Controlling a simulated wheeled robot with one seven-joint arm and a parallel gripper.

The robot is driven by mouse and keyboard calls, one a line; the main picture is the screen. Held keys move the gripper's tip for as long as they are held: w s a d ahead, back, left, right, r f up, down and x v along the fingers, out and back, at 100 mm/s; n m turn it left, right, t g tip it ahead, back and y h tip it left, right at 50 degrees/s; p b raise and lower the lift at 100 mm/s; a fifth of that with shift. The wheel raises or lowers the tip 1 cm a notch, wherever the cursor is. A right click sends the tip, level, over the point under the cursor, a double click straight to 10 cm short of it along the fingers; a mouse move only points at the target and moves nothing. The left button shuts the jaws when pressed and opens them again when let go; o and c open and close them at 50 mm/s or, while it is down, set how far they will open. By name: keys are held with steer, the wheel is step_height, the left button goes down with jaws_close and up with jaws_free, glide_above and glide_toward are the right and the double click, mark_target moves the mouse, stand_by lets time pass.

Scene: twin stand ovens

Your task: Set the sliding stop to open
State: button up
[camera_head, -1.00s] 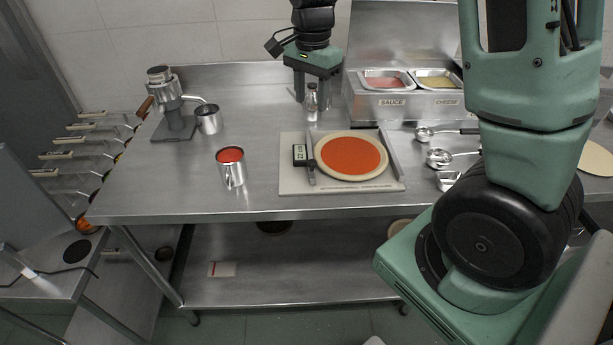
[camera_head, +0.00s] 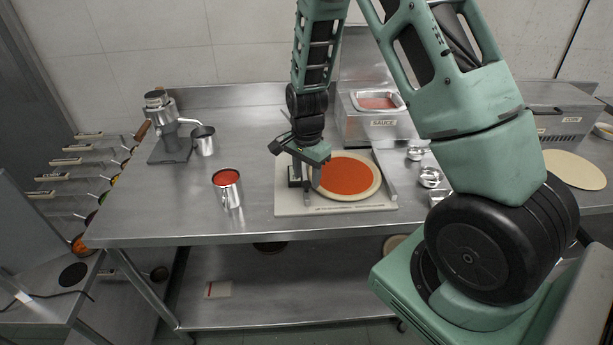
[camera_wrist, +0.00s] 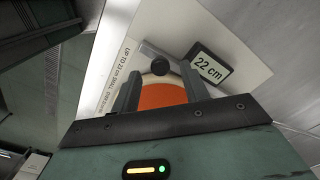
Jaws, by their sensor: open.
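The sliding stop shows in the wrist view as a metal bar (camera_wrist: 153,50) with a round black knob (camera_wrist: 160,67) and a dark block (camera_wrist: 208,68) reading "22 cm". It lies on a white board (camera_head: 340,209), at the left of a round base with red sauce (camera_head: 347,176). My gripper (camera_head: 305,184) points down over the stop, which it mostly hides in the head view. In the wrist view my gripper (camera_wrist: 161,88) is open, and the knob appears between and just beyond the fingertips. I cannot tell whether a finger touches it.
A can of red sauce (camera_head: 227,188) stands left of the board. A metal device (camera_head: 164,120) and a steel cup (camera_head: 203,141) are farther left. A sauce bin (camera_head: 379,103) is behind, metal ladles (camera_head: 429,177) to the right. The table between can and board is clear.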

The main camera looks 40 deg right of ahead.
steer(key=shift+f, duration=0.85)
steer(key=shift+c, duration=0.4)
jaws_close()
steer(key=shift+w+a+p, duration=0.15)
steer(key=shift+w+a, duration=0.45)
steer(key=shift+a, duration=0.3)
steer(key=shift+w+a+p, duration=0.15)
steer(key=shift+w+a, duration=0.5)
steer(key=shift+a, duration=0.25)
steer(key=shift+w+a+p, duration=0.15)
steer(key=shift+w+a, duration=0.45)
steer(key=shift+a, duration=0.3)
steer(key=shift+o, duration=0.4)
jaws_free()
steer(key=shift+a, duration=0.1)
steer(key=shift+r, duration=0.1)
